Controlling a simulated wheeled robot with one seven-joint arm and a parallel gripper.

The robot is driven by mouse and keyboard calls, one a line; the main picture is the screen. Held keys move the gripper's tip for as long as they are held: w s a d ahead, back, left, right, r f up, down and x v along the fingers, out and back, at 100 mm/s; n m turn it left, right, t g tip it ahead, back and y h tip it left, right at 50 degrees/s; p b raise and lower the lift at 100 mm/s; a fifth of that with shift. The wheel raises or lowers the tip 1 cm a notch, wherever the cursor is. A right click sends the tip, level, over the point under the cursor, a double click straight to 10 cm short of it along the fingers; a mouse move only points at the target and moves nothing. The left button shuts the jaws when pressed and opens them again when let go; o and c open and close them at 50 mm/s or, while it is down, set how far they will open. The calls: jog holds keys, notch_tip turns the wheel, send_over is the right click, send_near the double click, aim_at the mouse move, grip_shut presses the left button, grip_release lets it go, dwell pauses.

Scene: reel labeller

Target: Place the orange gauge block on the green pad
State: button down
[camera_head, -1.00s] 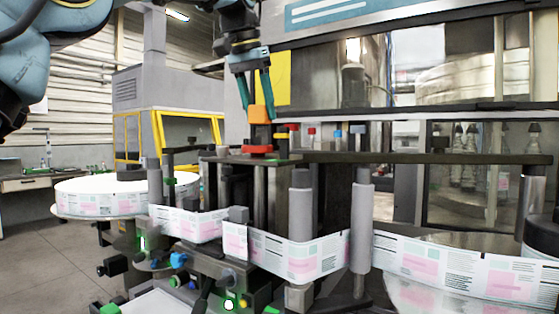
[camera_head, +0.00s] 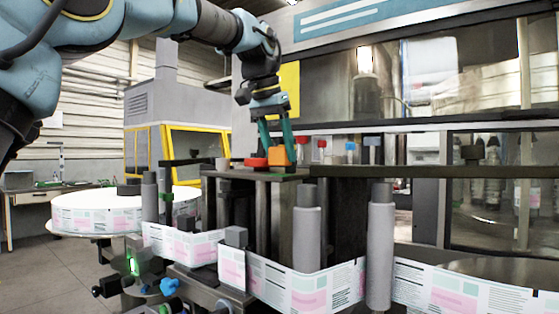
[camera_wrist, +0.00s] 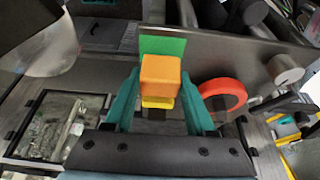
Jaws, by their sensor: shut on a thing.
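The orange gauge block (camera_head: 279,155) is between the teal fingers of my gripper (camera_head: 276,150), low over the dark machine top. In the wrist view the orange block (camera_wrist: 161,76) also sits between the fingertips (camera_wrist: 160,84). A yellow piece (camera_wrist: 157,102) shows at its near side. The green pad (camera_wrist: 163,46) lies just beyond the block in the wrist view and is partly covered by it. I cannot make out the pad in the head view. Whether the block touches the surface is unclear.
A red ring (camera_head: 256,162) lies close to the left of the block, and a grey cylinder (camera_head: 222,164) stands farther left. Several small capped vials (camera_head: 321,151) stand behind on the right. Grey upright rollers (camera_head: 380,245) stand in front.

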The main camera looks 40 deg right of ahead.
jog(key=shift+f, duration=0.95)
jog(key=shift+f, duration=0.1)
jog(key=shift+c, duration=1.2)
grip_release()
jog(key=v, duration=1.2)
jog(key=shift+a, duration=0.1)
